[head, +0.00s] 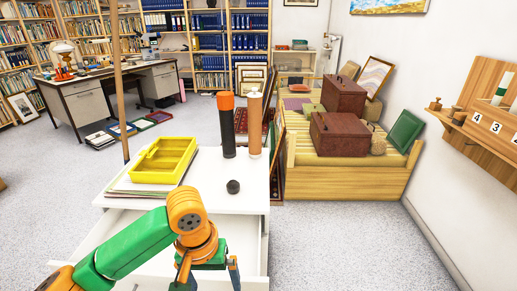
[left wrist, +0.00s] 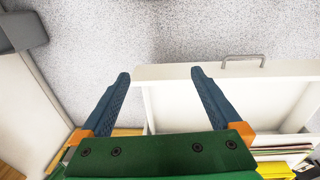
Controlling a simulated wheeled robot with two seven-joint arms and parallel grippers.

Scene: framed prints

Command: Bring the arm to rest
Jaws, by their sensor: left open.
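My left arm comes in from the lower left of the head view, green and orange, over a white cabinet (head: 240,205). My left gripper (head: 207,284) points down at the bottom edge of that view, over a pulled-out white drawer (head: 135,222). In the left wrist view the two blue fingers of the gripper (left wrist: 161,75) stand wide apart with nothing between them. The drawer (left wrist: 175,72) lies below them with a metal handle (left wrist: 243,59) on its front. The part of the drawer I can see looks empty. My right gripper is not in view.
On the cabinet stand a yellow tray (head: 148,178), a black cylinder with an orange top (head: 227,130), a brown cylinder (head: 255,130) and a small dark knob (head: 233,186). A wooden bench with brown cases (head: 340,133) is to the right. Grey floor (head: 330,235) is clear between.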

